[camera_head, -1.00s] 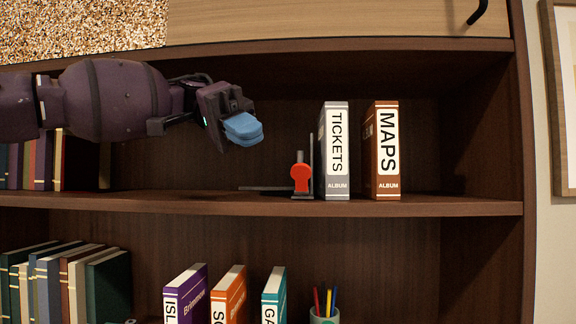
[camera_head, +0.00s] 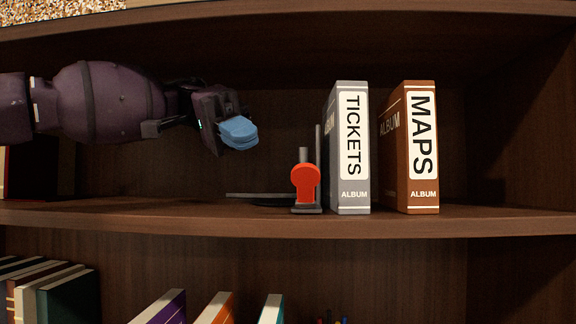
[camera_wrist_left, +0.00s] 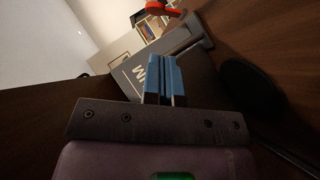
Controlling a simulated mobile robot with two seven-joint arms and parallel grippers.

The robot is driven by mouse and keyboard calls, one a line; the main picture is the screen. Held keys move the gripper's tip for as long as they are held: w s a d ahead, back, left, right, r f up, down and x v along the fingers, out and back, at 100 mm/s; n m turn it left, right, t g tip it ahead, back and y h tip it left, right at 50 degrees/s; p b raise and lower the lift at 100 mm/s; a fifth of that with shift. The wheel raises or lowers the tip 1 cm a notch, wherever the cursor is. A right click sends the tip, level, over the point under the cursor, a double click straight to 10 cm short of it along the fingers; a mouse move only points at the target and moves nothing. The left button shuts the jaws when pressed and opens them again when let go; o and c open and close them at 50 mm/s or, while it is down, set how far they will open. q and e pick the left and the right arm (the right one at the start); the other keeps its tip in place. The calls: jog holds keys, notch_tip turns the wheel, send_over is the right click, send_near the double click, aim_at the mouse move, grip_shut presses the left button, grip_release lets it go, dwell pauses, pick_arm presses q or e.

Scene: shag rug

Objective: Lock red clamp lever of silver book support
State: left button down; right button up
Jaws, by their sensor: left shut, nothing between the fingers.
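The silver book support (camera_head: 318,160) stands upright on the upper shelf, against the left side of the grey TICKETS album (camera_head: 349,150). Its flat base runs left along the shelf. The red clamp lever (camera_head: 305,183) sits low at its front, with the round red end up. My left gripper (camera_head: 239,134) is shut and empty, with blue fingertips, in the air to the upper left of the lever and apart from it. In the left wrist view the blue fingertips (camera_wrist_left: 164,80) show together, with the red lever (camera_wrist_left: 163,9) beyond them at the top. My right gripper is not in view.
The upper shelf board (camera_head: 150,215) has free room left of the support. Books (camera_head: 65,300) stand on the shelf below. A dark shelf top hangs above.

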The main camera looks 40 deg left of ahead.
aim_at(310, 180)
pick_arm(q)
jog(key=shift+s+d, duration=0.1)
jog(key=shift+d, duration=0.1)
jog(key=x, duration=0.9)
jog(key=shift+d+f, duration=0.25)
jog(key=shift+d, duration=0.05)
jog(key=shift+a, duration=0.15)
